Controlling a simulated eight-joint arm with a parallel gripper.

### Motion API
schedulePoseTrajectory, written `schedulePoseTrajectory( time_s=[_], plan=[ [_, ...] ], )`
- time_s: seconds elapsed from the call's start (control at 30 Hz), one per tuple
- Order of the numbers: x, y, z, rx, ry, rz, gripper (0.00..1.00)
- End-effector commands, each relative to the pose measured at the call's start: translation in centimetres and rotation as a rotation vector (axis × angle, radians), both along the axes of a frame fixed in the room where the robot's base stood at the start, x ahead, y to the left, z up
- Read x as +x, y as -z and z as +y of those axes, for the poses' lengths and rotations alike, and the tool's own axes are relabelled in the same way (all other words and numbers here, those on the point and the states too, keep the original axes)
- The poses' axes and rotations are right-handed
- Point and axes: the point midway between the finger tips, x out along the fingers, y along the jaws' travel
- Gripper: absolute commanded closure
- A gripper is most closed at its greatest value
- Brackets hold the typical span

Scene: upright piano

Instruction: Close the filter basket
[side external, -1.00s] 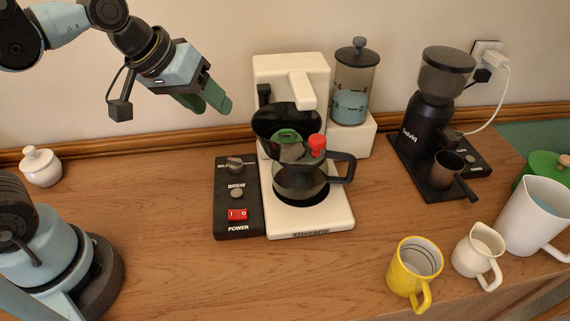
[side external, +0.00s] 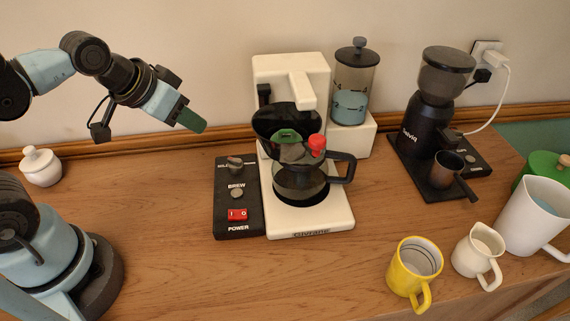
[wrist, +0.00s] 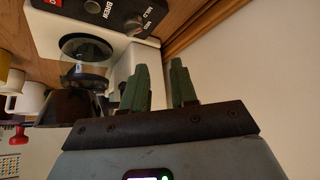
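The black filter basket (side external: 268,121) is on the front of the white coffee maker (side external: 272,68), swung out to the left, with a green piece and grey contents inside. A red knob (side external: 317,142) stands at its right. The glass carafe (side external: 300,184) sits below on the base plate. My gripper (side external: 192,122) is left of the basket, in the air and apart from it. In the wrist view its two green fingers (wrist: 160,85) are apart with nothing between them. A dark shape, possibly the basket (wrist: 72,106), shows left of the fingers there.
A black control panel (side external: 236,207) with a red power switch lies left of the carafe. A lidded canister (side external: 354,85) and a black grinder (side external: 430,130) stand to the right. A yellow mug (side external: 413,268) and white pitchers are at front right.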

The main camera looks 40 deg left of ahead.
Motion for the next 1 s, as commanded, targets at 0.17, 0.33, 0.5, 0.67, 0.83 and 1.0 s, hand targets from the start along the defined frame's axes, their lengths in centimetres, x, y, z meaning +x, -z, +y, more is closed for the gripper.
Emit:
schedulePoseTrajectory(
  time_s=[0.17, 0.33, 0.5, 0.67, 0.83, 1.0],
  plan=[
    [1.0, -5.5, -5.5, 0.018, 0.203, 0.082, 1.00],
    [-0.3, -12.0, -12.0, 0.056, 0.449, 0.187, 1.00],
    [-2.8, -16.4, -16.1, 0.095, 0.627, 0.261, 1.00],
    [-4.1, -17.9, -17.4, 0.114, 0.696, 0.289, 1.00],
    [-3.9, -17.0, -17.7, 0.115, 0.700, 0.291, 1.00],
    [-3.4, -14.7, -18.2, 0.115, 0.699, 0.290, 1.00]
  ],
)
